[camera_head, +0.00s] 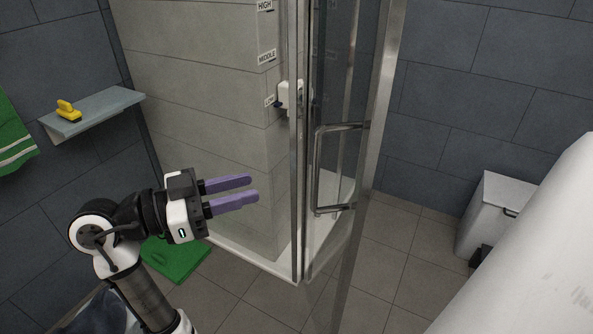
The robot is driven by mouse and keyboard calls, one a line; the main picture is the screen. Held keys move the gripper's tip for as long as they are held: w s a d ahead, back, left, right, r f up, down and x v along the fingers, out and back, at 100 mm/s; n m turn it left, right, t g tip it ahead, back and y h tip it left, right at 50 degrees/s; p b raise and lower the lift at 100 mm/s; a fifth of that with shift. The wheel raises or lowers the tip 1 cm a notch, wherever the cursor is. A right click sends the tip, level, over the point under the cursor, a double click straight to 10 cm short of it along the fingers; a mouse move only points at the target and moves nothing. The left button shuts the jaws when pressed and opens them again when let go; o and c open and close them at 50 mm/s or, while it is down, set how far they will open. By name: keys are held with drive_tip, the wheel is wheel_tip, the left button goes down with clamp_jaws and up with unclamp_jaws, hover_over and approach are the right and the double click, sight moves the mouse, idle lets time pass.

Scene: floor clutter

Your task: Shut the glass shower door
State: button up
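The glass shower door (337,100) has a metal frame and stands right of centre. A D-shaped metal handle (317,170) is on it. The door stands at an angle to the large fixed glass panel (215,110) on its left; how wide the gap is, I cannot tell. My gripper (254,188) is in front of the fixed panel, left of the handle and apart from it. Its two purple fingers point right with a gap between them and nothing in it.
A shelf (95,112) with a yellow object (68,110) is on the left wall, near a green towel (14,135). A green mat (178,258) lies on the floor. A white bin (493,215) stands at right behind a large white surface (530,265). Tiled floor (395,255) is clear between door and bin.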

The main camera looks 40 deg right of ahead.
drive_tip(key=p, duration=0.4)
hover_over(314, 205)
drive_tip(key=shift+w+d, duration=0.25)
clamp_jaws()
